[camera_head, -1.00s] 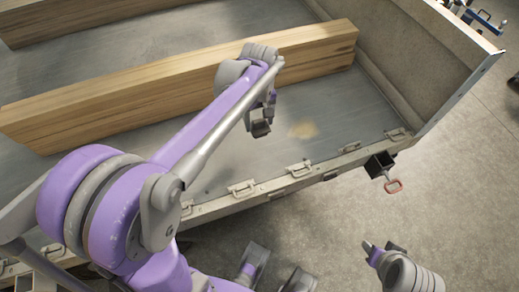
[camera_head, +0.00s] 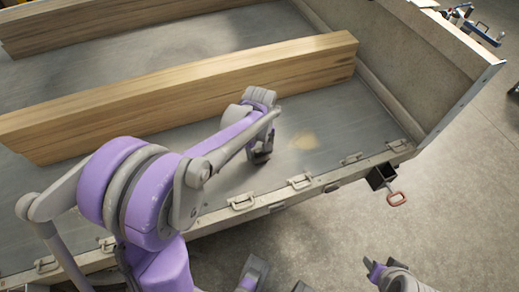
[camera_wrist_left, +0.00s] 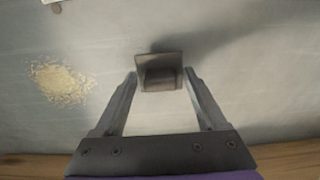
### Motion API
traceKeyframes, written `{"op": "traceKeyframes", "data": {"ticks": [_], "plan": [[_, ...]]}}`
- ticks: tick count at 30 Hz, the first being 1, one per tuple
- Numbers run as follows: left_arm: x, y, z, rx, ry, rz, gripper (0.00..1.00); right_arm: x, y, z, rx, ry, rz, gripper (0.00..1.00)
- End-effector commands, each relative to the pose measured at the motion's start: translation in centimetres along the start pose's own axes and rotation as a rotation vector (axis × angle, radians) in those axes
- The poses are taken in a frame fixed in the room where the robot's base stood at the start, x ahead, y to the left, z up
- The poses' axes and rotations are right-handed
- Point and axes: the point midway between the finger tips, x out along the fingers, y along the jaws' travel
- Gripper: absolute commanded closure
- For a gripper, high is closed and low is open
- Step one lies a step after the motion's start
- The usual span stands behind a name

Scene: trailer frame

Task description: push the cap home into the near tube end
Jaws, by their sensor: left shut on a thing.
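My left gripper (camera_head: 262,155) is over the trailer bed, inside the near side rail. It is shut on the cap, a small dark square piece; the cap (camera_wrist_left: 160,74) shows between the two fingertips in the left wrist view. In the head view the cap is a small dark shape below the wrist. A black square tube end (camera_head: 379,176) sticks out under the near rail, to the right of and apart from the gripper, with a red loop handle beside it.
The trailer's near rail (camera_head: 237,215) with several metal latches lies between the left gripper and the tube end. A long wooden beam (camera_head: 190,95) lies behind the gripper. A tan patch of crumbs (camera_head: 304,140) lies on the bed floor.

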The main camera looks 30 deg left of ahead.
Motion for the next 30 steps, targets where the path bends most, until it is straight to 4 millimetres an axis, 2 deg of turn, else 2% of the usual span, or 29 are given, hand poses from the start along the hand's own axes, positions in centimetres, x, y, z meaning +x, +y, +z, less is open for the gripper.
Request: {"op": "traceKeyframes", "data": {"ticks": [8,9,12,22,26,30], "plan": [[0.5,0.0,0.0,0.000,0.000,0.000,1.00,0.4,0.0,0.2,0.000,-0.002,0.000,0.50],[0.4,0.0,0.0,0.000,0.000,0.000,0.19,0.3,0.0,0.2,0.000,-0.001,0.000,0.50],[0.4,0.0,0.0,0.000,0.000,0.000,0.01,0.3,0.0,0.1,0.000,-0.001,0.000,0.50],[-0.2,0.0,0.0,0.000,0.000,0.000,0.00,0.1,0.0,0.1,0.000,-0.001,0.000,0.50],[-2.2,0.0,0.0,0.000,0.000,0.000,0.00,-0.2,0.0,-0.1,0.000,0.001,0.000,0.50],[-5.1,-0.4,0.2,-0.001,0.000,0.000,0.00,-0.8,0.0,-0.4,0.000,0.003,0.000,0.50]]}}
